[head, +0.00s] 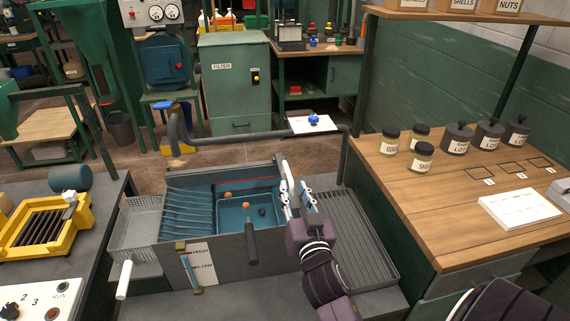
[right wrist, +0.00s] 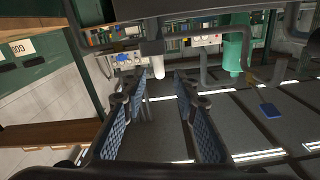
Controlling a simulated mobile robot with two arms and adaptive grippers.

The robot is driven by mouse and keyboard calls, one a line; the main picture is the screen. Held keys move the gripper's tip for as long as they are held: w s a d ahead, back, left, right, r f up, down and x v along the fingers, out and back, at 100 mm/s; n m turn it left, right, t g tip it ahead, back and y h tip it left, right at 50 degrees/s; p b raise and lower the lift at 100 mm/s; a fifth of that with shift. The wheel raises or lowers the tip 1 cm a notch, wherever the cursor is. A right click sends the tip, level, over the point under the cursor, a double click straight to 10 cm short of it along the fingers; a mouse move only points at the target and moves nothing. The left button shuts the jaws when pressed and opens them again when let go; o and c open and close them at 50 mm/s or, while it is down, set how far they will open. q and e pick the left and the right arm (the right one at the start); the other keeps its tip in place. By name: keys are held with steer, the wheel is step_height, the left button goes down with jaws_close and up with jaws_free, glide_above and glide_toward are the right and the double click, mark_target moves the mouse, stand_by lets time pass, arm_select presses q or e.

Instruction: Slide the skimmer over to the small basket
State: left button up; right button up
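A dark handle (head: 251,243), which looks like the skimmer's, juts over the front wall of a water tank (head: 280,258). Its working end is not clear to see. A small wire basket (head: 137,222) hangs at the tank's left, with a white handle (head: 124,281) in front. Bluish slats fill the tank's left part, between basket and handle. My right gripper (head: 299,194) is over the tank's right end, to the right of the dark handle and apart from it. Its fingers are apart and empty in the right wrist view (right wrist: 170,100). My left gripper is not in view.
Small balls (head: 229,207) lie in the tank's blue water. A ribbed drainboard (head: 352,240) is at the tank's right. A wooden bench with jars (head: 421,162) stands further right. A yellow tray (head: 43,232) is on the left bench. A grey pipe runs behind the tank.

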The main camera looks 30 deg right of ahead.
mark_target(285, 162)
steer(key=p+x, duration=0.1)
steer(key=x, duration=0.6)
steer(key=shift+w+r, duration=0.1)
steer(key=shift+w, duration=0.05)
steer(key=shift+w+d, duration=0.15)
steer(key=shift+w, duration=0.05)
steer(key=c, duration=0.7)
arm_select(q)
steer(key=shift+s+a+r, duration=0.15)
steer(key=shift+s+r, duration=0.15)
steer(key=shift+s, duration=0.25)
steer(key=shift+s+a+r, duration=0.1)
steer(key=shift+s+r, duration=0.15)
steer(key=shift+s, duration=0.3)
arm_select(e)
jaws_close()
